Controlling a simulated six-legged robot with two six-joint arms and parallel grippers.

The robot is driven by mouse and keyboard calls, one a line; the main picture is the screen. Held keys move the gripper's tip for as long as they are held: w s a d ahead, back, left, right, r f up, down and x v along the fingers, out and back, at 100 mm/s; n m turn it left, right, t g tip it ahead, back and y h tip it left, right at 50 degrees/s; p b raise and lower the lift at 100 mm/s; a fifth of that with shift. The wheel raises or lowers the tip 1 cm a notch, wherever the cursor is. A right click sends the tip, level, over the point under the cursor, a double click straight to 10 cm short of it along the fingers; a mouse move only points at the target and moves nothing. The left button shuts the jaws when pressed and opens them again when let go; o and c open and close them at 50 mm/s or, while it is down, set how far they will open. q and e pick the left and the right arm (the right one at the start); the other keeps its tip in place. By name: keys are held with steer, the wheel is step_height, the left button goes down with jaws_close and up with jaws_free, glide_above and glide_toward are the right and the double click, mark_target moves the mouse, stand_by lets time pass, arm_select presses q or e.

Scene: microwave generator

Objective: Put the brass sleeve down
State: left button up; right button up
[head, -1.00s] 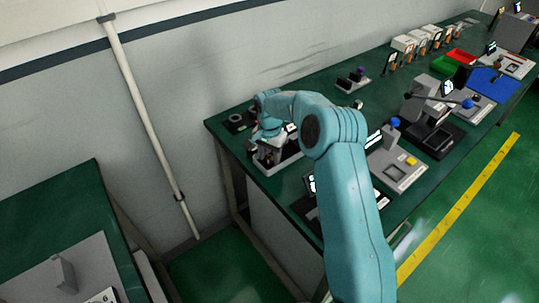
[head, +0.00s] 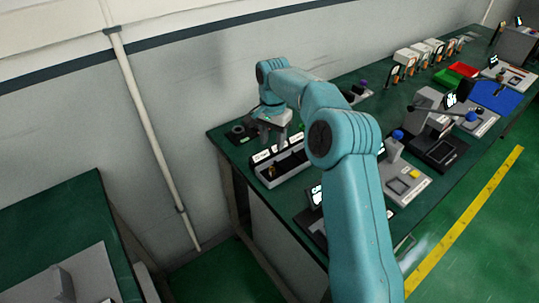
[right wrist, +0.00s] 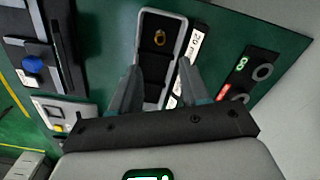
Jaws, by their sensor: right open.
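The brass sleeve (right wrist: 160,38) is a small ring in a dark compartment near the far end of a grey-rimmed tray (right wrist: 144,18) in the right wrist view. In the head view the sleeve (head: 272,170) is a small brassy spot in the tray's left part. My right gripper (head: 277,142) is above the tray, apart from the sleeve. In the right wrist view its two fingers (right wrist: 160,80) are spread with nothing between them. My left gripper is not in either view.
White label cards (right wrist: 194,42) stand along the tray's side. A black plate with round parts (head: 240,132) lies at the table's left end. A grey device with a blue knob (head: 397,135) stands to the right. Green table top shows around the tray.

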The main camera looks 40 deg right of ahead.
steer(key=s+a+f+n+y, duration=0.25)
steer(key=a+f+n, duration=0.45)
steer(key=a+f, duration=1.15)
steer(key=s+a+f+n+y, duration=0.1)
steer(key=s+a+f+n, duration=0.2)
steer(key=s+a+f, duration=0.5)
steer(key=s+a+n, duration=0.1)
steer(key=s+a, duration=0.2)
steer(key=s, duration=0.4)
steer(key=s+a+f+n, duration=0.1)
steer(key=s+a, duration=0.2)
steer(key=s, duration=0.4)
steer(key=shift+a+n, duration=0.35)
steer(key=shift+n, duration=0.05)
steer(key=shift+y, duration=0.25)
